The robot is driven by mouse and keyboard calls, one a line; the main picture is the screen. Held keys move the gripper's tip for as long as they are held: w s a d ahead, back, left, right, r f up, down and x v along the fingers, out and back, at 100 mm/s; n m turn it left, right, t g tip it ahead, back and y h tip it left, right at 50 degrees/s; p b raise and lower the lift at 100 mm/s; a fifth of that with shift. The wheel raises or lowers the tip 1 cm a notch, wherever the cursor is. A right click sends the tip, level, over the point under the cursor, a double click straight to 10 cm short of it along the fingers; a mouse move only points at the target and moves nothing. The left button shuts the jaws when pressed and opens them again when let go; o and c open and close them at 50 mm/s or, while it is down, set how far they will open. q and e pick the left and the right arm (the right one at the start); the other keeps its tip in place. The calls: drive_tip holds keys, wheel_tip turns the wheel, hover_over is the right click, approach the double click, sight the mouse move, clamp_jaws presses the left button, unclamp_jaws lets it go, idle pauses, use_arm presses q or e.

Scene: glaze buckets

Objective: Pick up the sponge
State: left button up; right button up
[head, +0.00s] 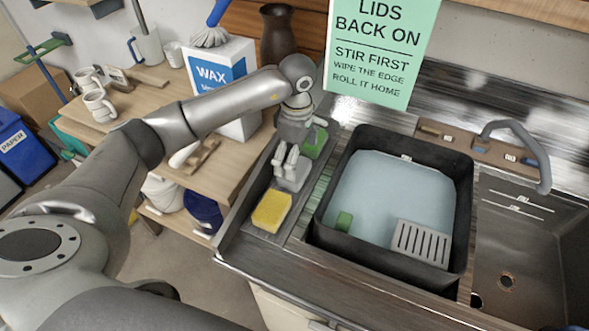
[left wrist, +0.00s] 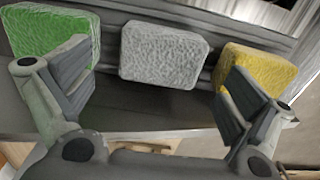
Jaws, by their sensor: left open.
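Three sponges lie in a row in a narrow tray. The green sponge (head: 316,142) is at the far end, the grey sponge (head: 293,178) in the middle and the yellow sponge (head: 271,211) at the near end. My left gripper (head: 286,158) is over the tray by the grey sponge, partly covering it. In the left wrist view, my gripper (left wrist: 158,65) is open and empty. The grey sponge (left wrist: 164,55) shows between its fingers, the green sponge (left wrist: 50,32) behind the left finger, the yellow sponge (left wrist: 256,70) behind the right. My right gripper is out of view.
A steel sink (head: 530,245) is farther right. A WAX box (head: 235,70) and mugs (head: 98,104) stand on the wooden table.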

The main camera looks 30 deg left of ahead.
use_arm(q)
drive_tip(key=f+p, duration=0.1)
drive_tip(key=f, duration=0.2)
drive_tip(key=shift+s+a+f+p, duration=0.2)
drive_tip(key=shift+f+p, duration=0.05)
drive_tip(key=shift+p, duration=0.1)
drive_tip(key=shift+w+f, duration=0.1)
drive_tip(key=shift+f, duration=0.4)
drive_tip(key=c, duration=0.7)
